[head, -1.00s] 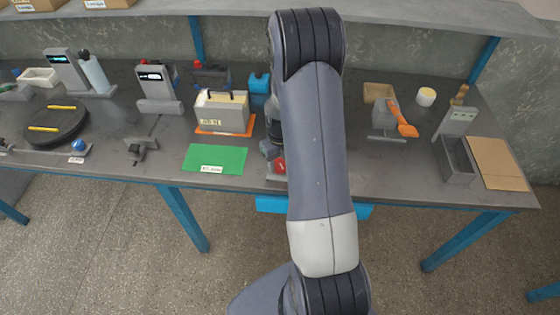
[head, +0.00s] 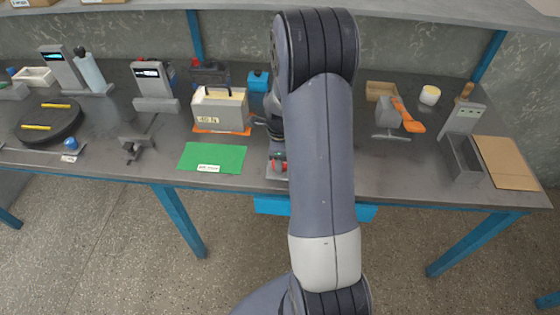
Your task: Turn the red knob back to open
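The red knob (head: 285,166) shows as small red patches near the front edge of the bench, just left of my arm. It sits on a small grey base (head: 276,176). My gripper (head: 277,156) is small and dark in the head view, at or just above the knob and partly in front of it. I cannot tell whether its fingers touch the knob or how far apart they are. My forearm hides what lies to the right of the knob. The knob's exact angle is too small to read.
Left of the knob lie a green mat (head: 212,158) and a battery-like box (head: 220,108) on an orange mat. A blue container (head: 259,81) stands behind. Right of my arm are an orange-handled tool (head: 408,118) and a grey bin (head: 462,158).

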